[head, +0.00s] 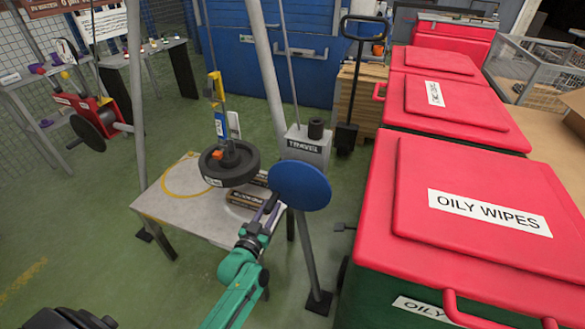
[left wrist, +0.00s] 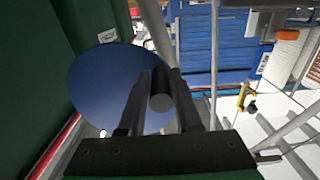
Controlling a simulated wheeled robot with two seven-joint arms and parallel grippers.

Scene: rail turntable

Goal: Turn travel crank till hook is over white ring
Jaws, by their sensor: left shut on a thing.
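The travel crank is a blue disc (head: 300,185) in front of a grey box marked TRAVEL (head: 309,146). My left gripper (head: 264,212) is at the disc's near left side. In the left wrist view its fingers (left wrist: 158,100) are shut on the crank's dark round handle (left wrist: 161,102), with the blue disc (left wrist: 105,88) behind. The yellow hook tackle (head: 215,88) hangs over the grey table (head: 160,207), above a dark round weight (head: 228,165). I cannot tell whether they are joined. A ring on the table (head: 165,184) looks yellow; I see no white ring.
Red-lidded OILY WIPES bins (head: 470,170) stand close on the right. Grey frame legs (head: 306,250) rise beside the table. A red unit with a black wheel (head: 90,128) is at the left. Green floor (head: 90,220) is clear to the left of the table.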

